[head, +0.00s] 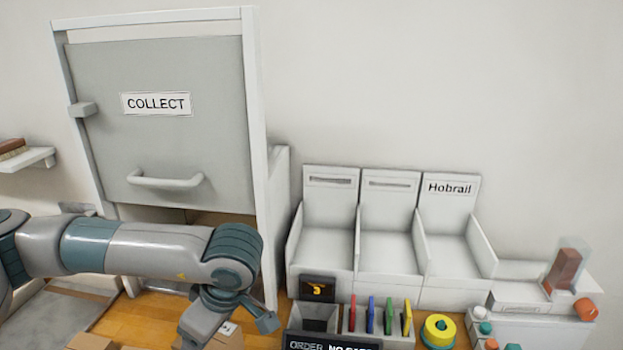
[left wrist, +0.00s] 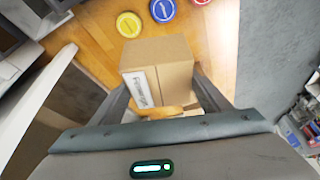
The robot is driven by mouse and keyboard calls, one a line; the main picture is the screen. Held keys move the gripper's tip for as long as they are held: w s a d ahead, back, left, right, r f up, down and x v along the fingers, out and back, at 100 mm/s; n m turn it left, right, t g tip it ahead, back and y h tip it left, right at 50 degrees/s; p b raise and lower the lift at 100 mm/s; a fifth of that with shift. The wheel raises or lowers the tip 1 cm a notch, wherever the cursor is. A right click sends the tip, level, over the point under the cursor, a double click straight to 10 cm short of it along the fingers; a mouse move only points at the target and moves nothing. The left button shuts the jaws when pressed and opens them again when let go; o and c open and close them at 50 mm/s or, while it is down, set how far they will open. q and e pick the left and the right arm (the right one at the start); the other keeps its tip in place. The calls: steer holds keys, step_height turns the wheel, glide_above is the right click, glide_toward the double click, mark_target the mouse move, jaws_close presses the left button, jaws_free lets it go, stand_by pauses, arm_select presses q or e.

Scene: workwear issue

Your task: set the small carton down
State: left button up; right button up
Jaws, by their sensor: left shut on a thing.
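The small carton (left wrist: 175,75) is a brown cardboard box with a white printed label on one side. My left gripper (left wrist: 160,85) is shut on it, with one finger on each side in the left wrist view. In the head view my left gripper (head: 230,322) is low in front of the cabinet, and part of the carton (head: 228,338) shows between its fingers at the bottom edge. Whether the carton touches the wooden surface below cannot be told. My right gripper is in neither view.
A cabinet door marked COLLECT (head: 150,135) hangs above a partly open gap. Yellow (left wrist: 129,24), blue (left wrist: 163,10) and red discs lie on the wooden surface (left wrist: 215,45) beyond the carton. Three white bins (head: 390,250) and a rack of coloured cards (head: 388,318) stand to the right.

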arm_select(q)
steer(key=m, duration=0.2)
steer(key=w+m+t+h, duration=0.1)
steer(key=m, duration=0.1)
steer(key=w+m, duration=0.1)
steer(key=m, duration=0.1)
steer(key=shift+w+a+t, duration=0.15)
steer(key=shift+a+t, duration=0.25)
steer(key=m, duration=0.1)
steer(key=w+m+h, duration=0.1)
steer(key=m, duration=0.1)
steer(key=shift+w+a+t, duration=0.1)
steer(key=shift+a+t, duration=0.2)
steer(key=m, duration=0.1)
steer(key=w+m+h, duration=0.1)
steer(key=m, duration=0.1)
steer(key=m+h, duration=0.1)
steer(key=shift+w+a+r, duration=0.1)
steer(key=shift+w+a, duration=0.15)
steer(key=shift+w, duration=0.05)
